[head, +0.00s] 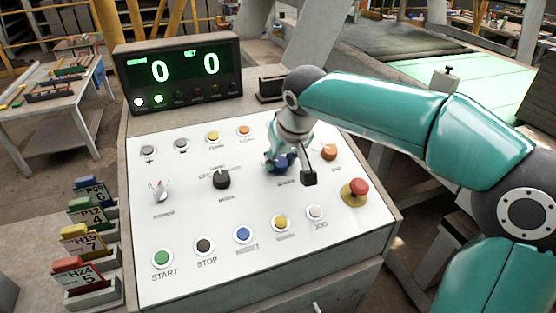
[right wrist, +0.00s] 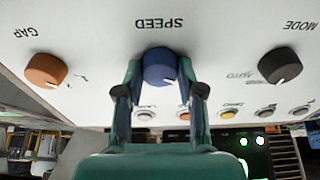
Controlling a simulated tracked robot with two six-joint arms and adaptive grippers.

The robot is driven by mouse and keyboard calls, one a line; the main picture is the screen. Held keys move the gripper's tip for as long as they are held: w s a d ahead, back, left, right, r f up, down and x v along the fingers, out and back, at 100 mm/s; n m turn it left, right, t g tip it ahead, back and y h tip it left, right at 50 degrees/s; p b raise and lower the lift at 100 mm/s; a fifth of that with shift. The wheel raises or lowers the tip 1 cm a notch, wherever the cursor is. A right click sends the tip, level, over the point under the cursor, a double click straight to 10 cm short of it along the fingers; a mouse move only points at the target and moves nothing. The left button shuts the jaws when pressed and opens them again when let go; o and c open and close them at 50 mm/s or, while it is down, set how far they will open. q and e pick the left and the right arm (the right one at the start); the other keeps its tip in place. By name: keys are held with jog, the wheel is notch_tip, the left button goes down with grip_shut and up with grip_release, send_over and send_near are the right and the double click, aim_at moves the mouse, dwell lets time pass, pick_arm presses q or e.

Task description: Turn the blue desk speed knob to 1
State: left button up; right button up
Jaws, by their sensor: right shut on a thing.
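The blue speed knob (right wrist: 160,66) sits on the white sloping panel, under the upside-down word SPEED in the right wrist view. My right gripper (right wrist: 160,80) is shut on it, one finger on each side. In the head view my right gripper (head: 282,161) comes down on the right half of the panel and mostly hides the knob. No pointer mark on the blue knob can be made out, so its setting cannot be told. My left gripper is not in view.
The black mode knob (head: 222,180) and orange gap knob (head: 329,153) stand on either side of the blue knob. A red emergency button (head: 357,188) is at the panel's right edge. Several push buttons line the panel. The display (head: 180,73) reads 0 and 0.

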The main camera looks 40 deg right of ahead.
jog(key=shift+r, duration=0.1)
jog(key=o, duration=1.1)
jog(key=shift+o, duration=0.2)
jog(key=v, duration=1.1)
jog(key=shift+s+r, duration=0.25)
jog(key=shift+r, duration=0.1)
jog(key=shift+a+f, duration=0.1)
